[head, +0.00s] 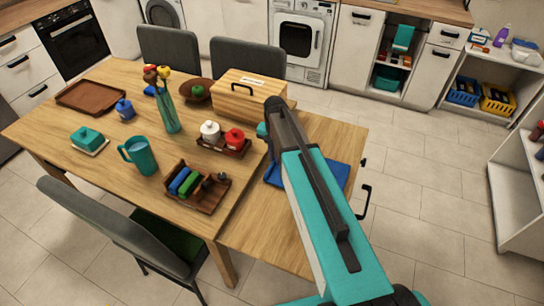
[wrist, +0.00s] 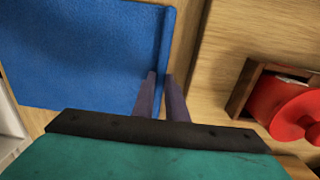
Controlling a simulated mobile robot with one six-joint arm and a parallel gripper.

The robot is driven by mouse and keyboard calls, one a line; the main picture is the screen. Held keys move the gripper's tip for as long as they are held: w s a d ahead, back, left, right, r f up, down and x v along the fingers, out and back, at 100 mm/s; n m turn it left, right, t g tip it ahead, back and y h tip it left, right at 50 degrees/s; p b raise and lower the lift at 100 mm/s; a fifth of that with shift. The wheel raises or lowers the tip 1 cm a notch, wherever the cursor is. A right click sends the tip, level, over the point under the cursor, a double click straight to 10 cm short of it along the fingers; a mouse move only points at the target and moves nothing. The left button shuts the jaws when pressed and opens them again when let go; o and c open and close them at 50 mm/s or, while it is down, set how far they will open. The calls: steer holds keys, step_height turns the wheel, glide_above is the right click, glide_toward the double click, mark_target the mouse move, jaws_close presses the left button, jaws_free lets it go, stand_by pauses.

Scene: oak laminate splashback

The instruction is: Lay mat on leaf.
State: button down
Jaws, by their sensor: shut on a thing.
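The blue mat (head: 333,175) is over the table's right-hand leaf (head: 262,235), partly hidden behind my arm in the head view. In the wrist view the mat (wrist: 80,55) fills the upper left, flat and spread out. My gripper (wrist: 162,85) is shut on the mat's right edge, with one finger on each side of a raised strip. The fingers are hidden by my arm in the head view. Whether the mat rests fully on the leaf or is held slightly above it, I cannot tell.
Left of the leaf, a dark tray (head: 224,149) holds a red pot (head: 234,138) and a white pot (head: 210,131). A wooden bread box (head: 250,94) stands behind. A divided wooden box (head: 198,190) and teal mug (head: 140,156) are nearer. The leaf's front part is clear.

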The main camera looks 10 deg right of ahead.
steer(key=shift+f, duration=0.45)
steer(key=c, duration=1.8)
jaws_free()
steer(key=shift+o, duration=0.2)
steer(key=shift+r, duration=0.3)
step_height(320, 180, up, 12)
steer(key=b, duration=0.3)
steer(key=shift+f, duration=0.15)
